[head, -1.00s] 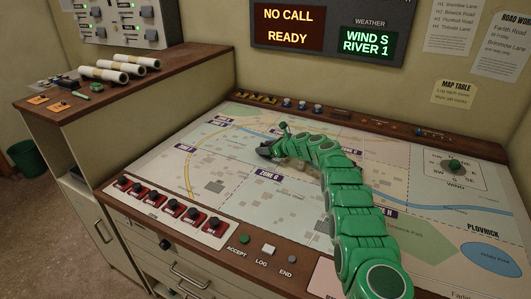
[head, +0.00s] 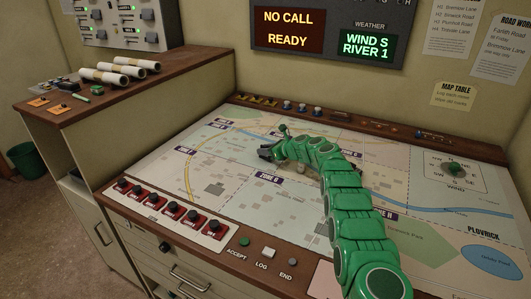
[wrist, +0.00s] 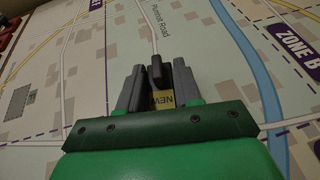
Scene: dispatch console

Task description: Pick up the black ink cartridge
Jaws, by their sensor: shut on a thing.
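My gripper (head: 265,153) is low over the map table, at the left end of my green arm, in the head view. In the wrist view its two grey fingers (wrist: 157,90) are closed around a small dark piece with a yellow label reading NEW. I take this for the black ink cartridge (wrist: 155,72). Its dark tip stands between the fingertips, and the fingers and green wrist hide much of the rest. In the head view it is too small to tell from the gripper. I cannot tell whether it touches the map.
The map table (head: 240,215) is mostly clear around my arm. Red switch units (head: 172,210) line its front left edge. A side cabinet at left carries rolled papers (head: 118,72) and small parts. A display board (head: 330,30) hangs on the back wall.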

